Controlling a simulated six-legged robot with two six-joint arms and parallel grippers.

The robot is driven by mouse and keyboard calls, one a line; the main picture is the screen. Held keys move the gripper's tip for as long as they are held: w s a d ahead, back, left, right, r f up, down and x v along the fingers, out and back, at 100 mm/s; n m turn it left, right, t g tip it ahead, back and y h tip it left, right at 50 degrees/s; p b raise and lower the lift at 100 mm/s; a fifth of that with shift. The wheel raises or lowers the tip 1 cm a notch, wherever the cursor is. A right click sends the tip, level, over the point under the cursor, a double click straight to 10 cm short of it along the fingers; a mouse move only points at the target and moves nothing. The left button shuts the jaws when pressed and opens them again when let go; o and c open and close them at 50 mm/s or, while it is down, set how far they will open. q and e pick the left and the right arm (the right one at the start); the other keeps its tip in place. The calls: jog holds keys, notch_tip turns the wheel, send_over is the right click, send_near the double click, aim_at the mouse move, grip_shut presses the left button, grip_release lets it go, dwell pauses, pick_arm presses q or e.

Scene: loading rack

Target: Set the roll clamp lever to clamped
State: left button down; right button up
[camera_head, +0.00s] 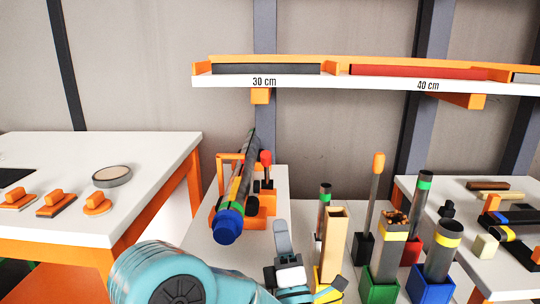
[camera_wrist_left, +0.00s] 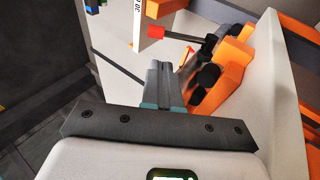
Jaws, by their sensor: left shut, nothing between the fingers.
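The roll clamp (camera_head: 262,203) is an orange block on the narrow white table, beside a long dark roll (camera_head: 245,172) with a blue end cap. Its lever (camera_head: 266,158) has a red knob and stands roughly upright in the head view. In the wrist view the lever's red knob (camera_wrist_left: 155,32) and the orange clamp body (camera_wrist_left: 233,60) lie beyond the fingers. My left gripper (camera_head: 282,228) is shut and empty, in front of the clamp and apart from the lever. Its closed fingers show in the wrist view (camera_wrist_left: 163,75). My right gripper is not seen.
Colored holders with upright tubes and sticks, including a green holder (camera_head: 379,287) and a blue one (camera_head: 430,287), stand right of my left gripper. A shelf (camera_head: 340,82) hangs above. A white table (camera_head: 150,160) stands left; another with small parts stands right.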

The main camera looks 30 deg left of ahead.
aim_at(268, 164)
pick_arm(q)
jog(key=p+x, duration=0.1)
jog(key=x, duration=1.2)
jog(key=shift+w+a+r, duration=0.15)
jog(key=shift+w+a, duration=0.1)
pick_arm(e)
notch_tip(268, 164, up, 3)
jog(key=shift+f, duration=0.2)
pick_arm(q)
jog(key=shift+r, duration=0.1)
